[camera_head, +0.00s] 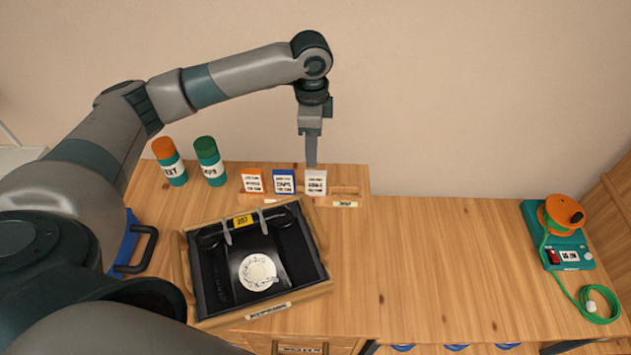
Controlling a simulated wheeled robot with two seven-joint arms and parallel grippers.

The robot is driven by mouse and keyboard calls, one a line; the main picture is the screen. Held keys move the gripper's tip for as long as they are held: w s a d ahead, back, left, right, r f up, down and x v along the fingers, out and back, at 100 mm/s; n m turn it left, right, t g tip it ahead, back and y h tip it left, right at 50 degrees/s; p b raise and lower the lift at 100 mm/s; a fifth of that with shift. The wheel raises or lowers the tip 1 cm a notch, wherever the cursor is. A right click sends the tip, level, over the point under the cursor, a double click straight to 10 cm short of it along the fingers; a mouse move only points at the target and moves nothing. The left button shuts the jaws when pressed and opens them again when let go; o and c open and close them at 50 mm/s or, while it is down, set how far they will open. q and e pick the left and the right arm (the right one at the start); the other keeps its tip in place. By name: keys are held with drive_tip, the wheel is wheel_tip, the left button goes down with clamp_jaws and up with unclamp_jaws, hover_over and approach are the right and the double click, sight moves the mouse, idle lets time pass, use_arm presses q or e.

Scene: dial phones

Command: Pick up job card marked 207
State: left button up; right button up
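Three small job cards stand in a row in a wooden rack (345,190) at the back of the bench: one with an orange top (251,181), one blue (284,182) and one white-grey (316,183). Their print is too small to read surely. My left gripper (311,164) points down at the top edge of the white-grey card. Its fingers show edge-on, so I cannot tell whether they are open or touch the card. A black dial phone (258,270) with a yellow tag reading 207 (243,221) lies in a wooden tray (322,284). My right gripper is out of view.
An orange-capped bottle (170,163) and a green-capped bottle (210,163) stand left of the cards. A blue case (130,240) is at the left. A teal unit with an orange reel (564,235) and green cord sits far right. The bench's right-middle is clear.

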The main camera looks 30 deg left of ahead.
sight(315, 173)
use_arm(q)
drive_tip(key=shift+f+p, duration=0.5)
drive_tip(key=shift+f, duration=1.95)
drive_tip(key=shift+d+f+p, duration=0.2)
drive_tip(key=shift+f+p, duration=0.2)
drive_tip(key=shift+p, duration=0.05)
drive_tip(key=f, duration=0.1)
drive_tip(key=f+p, duration=0.1)
drive_tip(key=f, duration=0.2)
drive_tip(key=shift+d+p, duration=0.25)
drive_tip(key=shift+p, duration=0.15)
drive_tip(key=shift+w+f, duration=0.1)
drive_tip(key=shift+f, duration=0.1)
clamp_jaws()
